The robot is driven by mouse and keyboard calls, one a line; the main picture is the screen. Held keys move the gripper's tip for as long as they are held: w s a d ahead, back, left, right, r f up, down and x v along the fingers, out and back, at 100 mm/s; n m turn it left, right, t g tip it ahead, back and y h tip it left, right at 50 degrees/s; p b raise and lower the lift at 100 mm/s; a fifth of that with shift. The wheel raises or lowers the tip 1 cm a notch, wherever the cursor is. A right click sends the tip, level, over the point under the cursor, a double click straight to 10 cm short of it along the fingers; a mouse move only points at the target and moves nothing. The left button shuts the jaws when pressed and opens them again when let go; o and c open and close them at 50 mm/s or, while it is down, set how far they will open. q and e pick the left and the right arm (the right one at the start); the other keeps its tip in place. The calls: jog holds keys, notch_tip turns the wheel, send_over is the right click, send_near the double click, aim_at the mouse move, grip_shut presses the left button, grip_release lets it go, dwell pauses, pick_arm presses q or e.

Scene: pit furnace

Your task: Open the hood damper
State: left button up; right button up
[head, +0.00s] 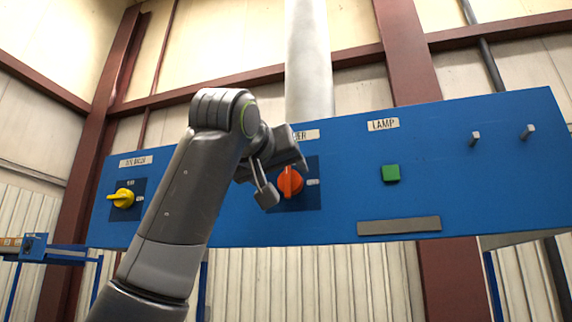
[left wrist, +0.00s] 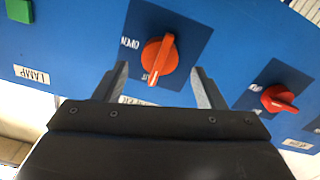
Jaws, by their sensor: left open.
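The damper knob (head: 290,182) is orange-red on a dark blue square plate, with its label partly hidden by my gripper. It also shows in the left wrist view (left wrist: 159,56), which is upside down. There its white pointer mark lies by the word that seems to read SHUT, and OPEN (left wrist: 130,43) is printed to one side. My left gripper (head: 284,178) is open in front of the knob. In the left wrist view its fingertips (left wrist: 160,70) stand on either side of the knob with gaps; I cannot tell the depth left. No right gripper shows.
The blue panel (head: 350,205) also carries a yellow knob (head: 123,198), a green lamp button (head: 390,173), a grey strip (head: 399,225) and two pegs (head: 475,138). Another red knob (left wrist: 279,98) shows in the wrist view, hidden behind my arm in the head view.

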aim_at(287, 179)
pick_arm(q)
jog(key=shift+p+x, duration=0.7)
jog(key=shift+x, duration=1.25)
jog(key=shift+c, duration=0.3)
jog(key=c, duration=0.9)
